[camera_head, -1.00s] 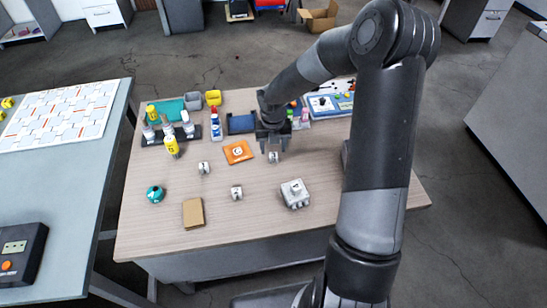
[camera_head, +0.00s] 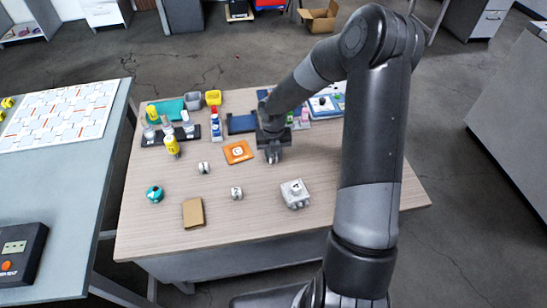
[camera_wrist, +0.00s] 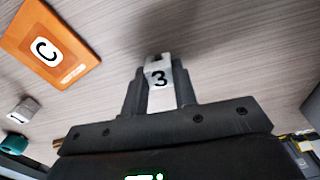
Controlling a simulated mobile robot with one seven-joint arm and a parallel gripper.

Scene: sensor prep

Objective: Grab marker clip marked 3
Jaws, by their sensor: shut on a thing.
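The white marker clip marked 3 (camera_wrist: 158,77) is between the fingers of my gripper in the wrist view, with its black 3 facing the camera. My gripper (camera_head: 273,157) is shut on it. In the head view the gripper points down at the table and the fingers mostly hide the clip (camera_head: 273,158). I cannot tell if the clip touches the table. Two similar white clips stand on the table: one at left (camera_head: 203,167), and one marked 2 (camera_head: 236,193) nearer the front. The left one also shows in the wrist view (camera_wrist: 24,109).
An orange card marked C (camera_head: 238,152) lies just left of my gripper. A grey-white box (camera_head: 295,194), a brown block (camera_head: 193,212) and a teal round item (camera_head: 155,194) are nearer the front. Bottles and a blue tray (camera_head: 241,123) stand behind. The front centre is clear.

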